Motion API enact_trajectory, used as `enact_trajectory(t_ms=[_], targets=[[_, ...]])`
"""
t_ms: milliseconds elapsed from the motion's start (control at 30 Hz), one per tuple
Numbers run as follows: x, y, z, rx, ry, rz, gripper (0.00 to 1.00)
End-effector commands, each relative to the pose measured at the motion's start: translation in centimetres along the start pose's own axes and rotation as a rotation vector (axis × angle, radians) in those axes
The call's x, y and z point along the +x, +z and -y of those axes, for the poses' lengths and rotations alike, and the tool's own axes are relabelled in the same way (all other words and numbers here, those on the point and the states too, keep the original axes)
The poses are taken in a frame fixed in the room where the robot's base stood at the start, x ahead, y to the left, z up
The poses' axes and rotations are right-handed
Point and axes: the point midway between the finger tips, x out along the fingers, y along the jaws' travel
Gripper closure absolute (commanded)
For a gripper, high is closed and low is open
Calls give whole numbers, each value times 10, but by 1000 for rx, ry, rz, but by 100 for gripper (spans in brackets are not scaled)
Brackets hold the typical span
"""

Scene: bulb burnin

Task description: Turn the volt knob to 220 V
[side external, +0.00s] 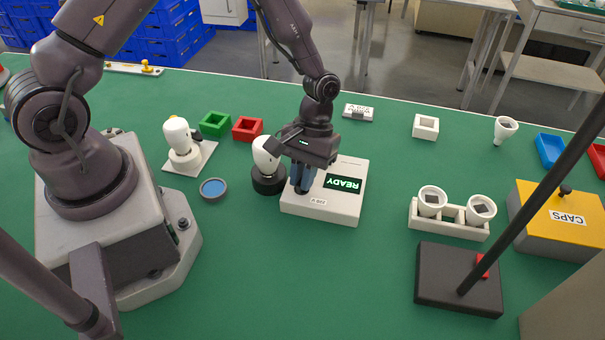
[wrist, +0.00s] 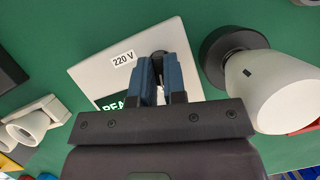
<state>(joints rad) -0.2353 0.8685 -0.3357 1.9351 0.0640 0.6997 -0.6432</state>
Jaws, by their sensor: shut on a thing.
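A white box (side external: 340,207) with a dark display (side external: 342,183) reading READY in green stands on the green table. It also shows in the wrist view (wrist: 95,72). A 220 V label (wrist: 123,58) is on its top near one edge, beside the dark volt knob (wrist: 159,55). My gripper (side external: 298,188) points down over the left part of the box. In the wrist view its blue fingers (wrist: 160,82) are closed about the knob, which is mostly hidden between them. The knob's pointing direction cannot be made out.
A white bulb (side external: 264,158) in a black round base (side external: 268,183) stands close to the left of the box. A blue-topped round dish (side external: 213,189) lies further left. A white rack (side external: 449,222) with two bulbs and a yellow CAPS box (side external: 555,222) stand to the right.

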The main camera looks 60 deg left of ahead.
Motion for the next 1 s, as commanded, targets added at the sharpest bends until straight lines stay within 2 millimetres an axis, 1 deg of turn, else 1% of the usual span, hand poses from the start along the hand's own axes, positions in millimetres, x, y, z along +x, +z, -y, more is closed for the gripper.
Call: enact_trajectory(t_ms=[33, 1000], targets=[[3, 2, -1, 44, -19, 5, 100], [5, 4, -2, 897, -372, 10, 100]])
